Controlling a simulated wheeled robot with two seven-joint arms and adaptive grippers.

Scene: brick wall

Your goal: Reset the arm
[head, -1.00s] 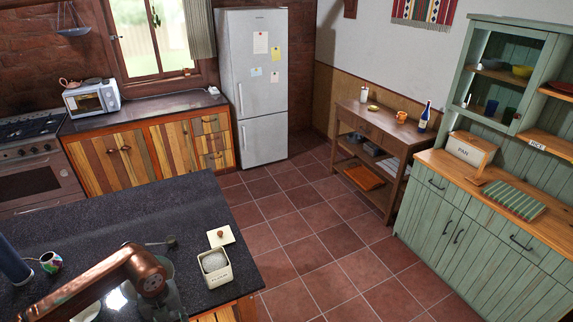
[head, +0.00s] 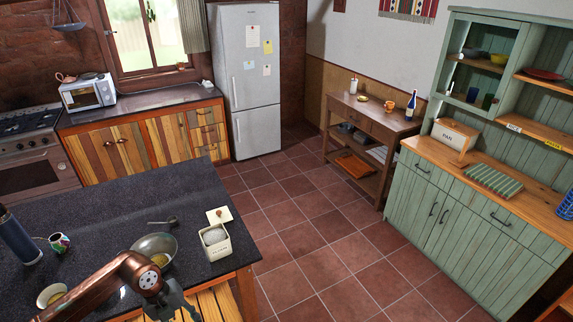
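My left arm, copper-coloured, comes in from the lower left in the head view. Its grey gripper (head: 174,303) points down beside the front edge of the dark counter (head: 110,205), in front of a metal bowl (head: 160,243). The fingers are small and partly cut off by the bottom edge, so I cannot tell whether they are open or shut. I see nothing clearly held in them. My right gripper is not in view.
On the counter are a white canister (head: 214,242), its lid (head: 219,214), a scoop (head: 164,222), a painted mug (head: 60,243), a dark cylinder (head: 17,238) and a small bowl (head: 51,295). The tiled floor (head: 320,235) to the right is clear.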

